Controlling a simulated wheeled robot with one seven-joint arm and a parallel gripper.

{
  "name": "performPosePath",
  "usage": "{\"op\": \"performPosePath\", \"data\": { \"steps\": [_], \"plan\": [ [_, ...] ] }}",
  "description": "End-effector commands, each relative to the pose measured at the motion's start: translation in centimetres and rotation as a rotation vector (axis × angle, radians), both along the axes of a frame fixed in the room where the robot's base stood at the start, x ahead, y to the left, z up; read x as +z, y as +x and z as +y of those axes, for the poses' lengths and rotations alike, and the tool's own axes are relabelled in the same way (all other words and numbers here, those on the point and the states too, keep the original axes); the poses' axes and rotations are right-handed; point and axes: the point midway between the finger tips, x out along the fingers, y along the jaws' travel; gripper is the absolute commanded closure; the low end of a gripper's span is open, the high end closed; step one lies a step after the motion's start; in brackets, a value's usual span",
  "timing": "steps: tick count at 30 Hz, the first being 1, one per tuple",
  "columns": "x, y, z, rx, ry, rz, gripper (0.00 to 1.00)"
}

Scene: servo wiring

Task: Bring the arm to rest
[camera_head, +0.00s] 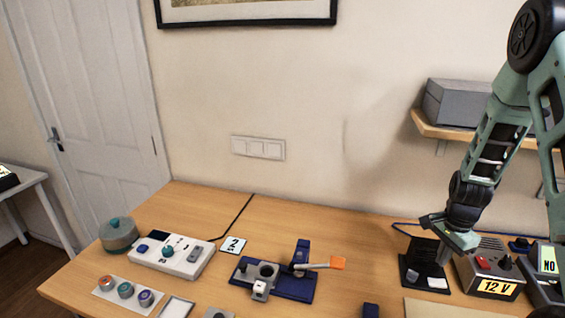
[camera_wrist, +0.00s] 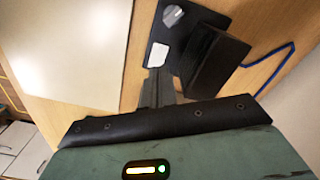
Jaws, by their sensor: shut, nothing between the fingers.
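My arm comes in from the right in the head view. My gripper (camera_head: 447,254) hangs low over the right part of the table, beside and partly in front of a black stand (camera_head: 416,262). In the wrist view my gripper (camera_wrist: 158,74) is shut and empty, its fingers together. Its tips overlap the base of the black stand (camera_wrist: 215,68) near a small white label (camera_wrist: 158,54). I cannot tell whether they touch it.
A 12 V power supply (camera_head: 492,272) stands close to the right of my gripper. A blue fixture (camera_head: 290,285) with an orange-tipped lever (camera_head: 337,263) is further left, near a white control box (camera_head: 172,256). A shelf (camera_head: 445,132) with a grey box (camera_head: 459,104) is behind my arm.

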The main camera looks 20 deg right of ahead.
Motion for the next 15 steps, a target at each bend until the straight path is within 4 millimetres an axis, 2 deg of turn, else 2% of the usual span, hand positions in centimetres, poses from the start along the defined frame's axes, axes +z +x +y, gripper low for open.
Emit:
{"op": "performPosePath", "data": {
  "steps": [2, 5, 8, 10, 13, 15],
  "plan": [
    [0.2, 0.3, 0.7, 0.025, 0.003, -0.003, 1.0],
    [1.3, 1.6, 3.4, 0.131, 0.014, -0.017, 1.0],
    [3.2, 2.9, 8.8, 0.333, 0.034, -0.036, 1.0],
    [4.9, 3.4, 13.5, 0.52, 0.05, -0.05, 1.0],
    [7.3, 2.6, 20.5, 0.808, 0.068, -0.067, 1.0],
    [8.8, 1.1, 25.2, 1.021, 0.077, -0.076, 1.0]
  ]
}}
